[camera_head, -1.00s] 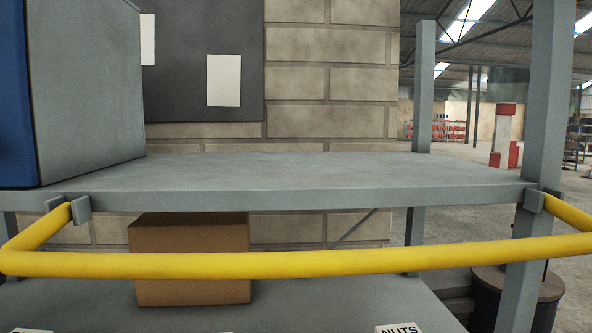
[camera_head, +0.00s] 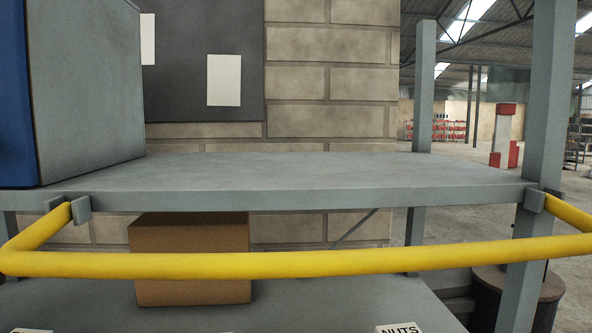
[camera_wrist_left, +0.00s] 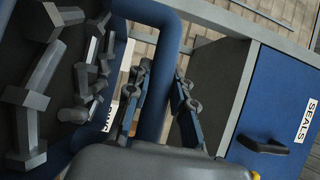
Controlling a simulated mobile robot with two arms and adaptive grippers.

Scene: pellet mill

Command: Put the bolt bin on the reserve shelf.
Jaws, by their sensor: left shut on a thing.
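In the left wrist view my left gripper (camera_wrist_left: 160,106) is shut on the blue bar handle (camera_wrist_left: 166,55) of the bolt bin. Several large grey bolts (camera_wrist_left: 38,92) and smaller ones (camera_wrist_left: 95,65) lie in the bin. A white label beside the fingers is mostly hidden. In the head view a grey upper shelf (camera_head: 300,172) has a bare top to the right of a blue and grey cabinet (camera_head: 85,90). No label naming this shelf shows. Neither gripper nor the bin is in the head view.
A yellow rail (camera_head: 290,264) runs across the front, below the upper shelf's edge. A cardboard box (camera_head: 190,260) stands on the lower shelf, with a NUTS label (camera_head: 399,329) at its front. A grey post (camera_head: 540,120) stands at the right. The wrist view shows a blue SEALS drawer (camera_wrist_left: 285,95).

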